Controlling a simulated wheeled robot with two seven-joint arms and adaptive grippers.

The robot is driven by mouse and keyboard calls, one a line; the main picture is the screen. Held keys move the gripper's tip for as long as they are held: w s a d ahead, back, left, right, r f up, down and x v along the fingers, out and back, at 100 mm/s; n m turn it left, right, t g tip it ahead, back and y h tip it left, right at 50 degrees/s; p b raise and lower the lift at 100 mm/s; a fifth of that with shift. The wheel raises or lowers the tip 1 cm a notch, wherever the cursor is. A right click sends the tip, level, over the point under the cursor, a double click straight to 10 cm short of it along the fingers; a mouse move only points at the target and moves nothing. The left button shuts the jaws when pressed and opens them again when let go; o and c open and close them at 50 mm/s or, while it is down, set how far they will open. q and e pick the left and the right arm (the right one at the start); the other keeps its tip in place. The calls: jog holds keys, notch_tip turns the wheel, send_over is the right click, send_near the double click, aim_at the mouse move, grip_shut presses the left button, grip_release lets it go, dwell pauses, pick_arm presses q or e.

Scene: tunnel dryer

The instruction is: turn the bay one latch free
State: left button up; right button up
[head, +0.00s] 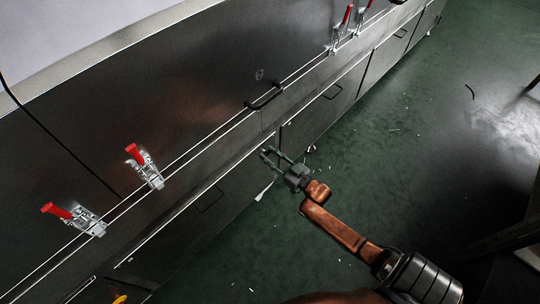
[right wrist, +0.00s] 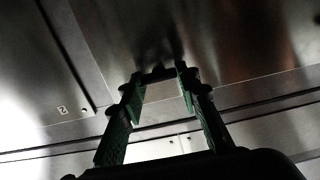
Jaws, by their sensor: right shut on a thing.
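My right gripper (head: 268,152) reaches in from the lower right to the upper edge of the dryer's lower front panels. In the right wrist view its two green-padded fingers (right wrist: 160,75) stand apart at their base and are shut on a small dark bar (right wrist: 158,73), which may be the bay one latch. The bar lies across between the fingertips, against the metal face. It is dark, so its turned angle is hard to tell. In the head view the fingers largely hide it. My left gripper is not in view.
Red-handled toggle clamps stand along the dryer's edge: two at left (head: 146,168) (head: 78,218), more at the top (head: 340,32). A black bar handle (head: 264,97) sits above my right gripper. The green floor (head: 400,150) is mostly clear, with small white scraps.

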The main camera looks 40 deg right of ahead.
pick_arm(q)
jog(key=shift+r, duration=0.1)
pick_arm(e)
jog(key=n+p, duration=0.2)
jog(key=n, duration=0.1)
jog(key=shift+a+r+n, duration=0.1)
jog(key=shift+n, duration=1.2)
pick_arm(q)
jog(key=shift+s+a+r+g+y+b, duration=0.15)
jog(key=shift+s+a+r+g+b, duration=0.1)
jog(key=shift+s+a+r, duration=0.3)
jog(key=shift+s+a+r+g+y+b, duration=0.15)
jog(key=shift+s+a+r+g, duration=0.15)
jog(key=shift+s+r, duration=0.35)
pick_arm(e)
jog(key=n, duration=1.2)
jog(key=shift+a+f+n, duration=0.2)
jog(key=shift+f+n, duration=0.1)
jog(key=shift+f, duration=0.1)
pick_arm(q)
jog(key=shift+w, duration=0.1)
